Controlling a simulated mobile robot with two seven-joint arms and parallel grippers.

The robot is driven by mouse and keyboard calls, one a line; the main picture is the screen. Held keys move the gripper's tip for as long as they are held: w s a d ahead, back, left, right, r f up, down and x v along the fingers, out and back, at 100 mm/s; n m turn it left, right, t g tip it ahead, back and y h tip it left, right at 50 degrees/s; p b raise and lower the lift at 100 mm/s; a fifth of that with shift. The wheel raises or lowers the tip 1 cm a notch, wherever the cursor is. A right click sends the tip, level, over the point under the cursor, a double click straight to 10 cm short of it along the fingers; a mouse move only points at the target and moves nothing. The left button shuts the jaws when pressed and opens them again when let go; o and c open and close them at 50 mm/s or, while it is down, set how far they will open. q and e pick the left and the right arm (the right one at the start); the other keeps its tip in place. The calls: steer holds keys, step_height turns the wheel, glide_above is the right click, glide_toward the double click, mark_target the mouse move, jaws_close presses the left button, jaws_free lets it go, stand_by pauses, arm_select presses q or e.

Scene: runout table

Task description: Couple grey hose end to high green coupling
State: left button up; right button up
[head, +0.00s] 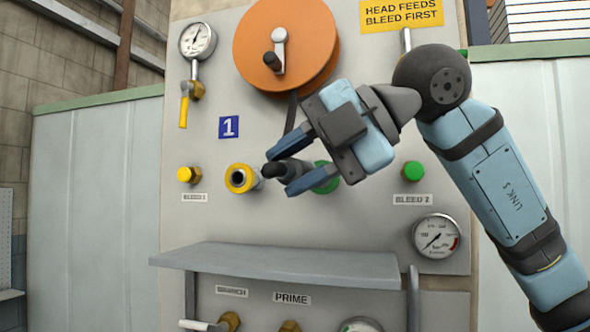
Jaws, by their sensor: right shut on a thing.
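My right gripper (279,174) comes in from the right and is shut on the dark grey hose end (290,168), in front of the panel. The hose end lies between the two blue fingers, its narrow tip pointing left. The green coupling (326,179) is on the panel just right of the hose end, partly hidden behind the lower finger and gripper body. Whether the hose end touches it, I cannot tell. A yellow-ringed coupling (240,179) sits just left of the hose end's tip. My left gripper is not in view.
An orange reel (286,45) with a dark hose (291,112) hanging from it is above. A grey shelf (275,262) juts out below. Gauges (197,41), a yellow knob (187,175) and a green knob (413,171) flank the couplings.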

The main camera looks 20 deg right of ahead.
mark_target(313, 167)
steer(key=shift+w+d, duration=0.55)
steer(key=shift+w, duration=0.25)
steer(key=shift+w+d, duration=0.5)
steer(key=shift+w, duration=0.3)
steer(key=shift+w+d, duration=0.55)
steer(key=shift+w, duration=0.25)
steer(key=shift+w+d+p, duration=0.15)
steer(key=shift+w+d, duration=0.55)
steer(key=shift+w, duration=0.3)
steer(key=shift+w+d+p, duration=0.15)
steer(key=shift+w+d, duration=0.5)
steer(key=shift+w, duration=0.3)
stand_by(0.7)
steer(key=o, duration=1.1)
steer(key=shift+w, duration=0.1)
steer(key=shift+o, duration=0.2)
steer(key=b+v, duration=0.1)
steer(key=v, duration=1.3)
steer(key=shift+a, duration=0.1)
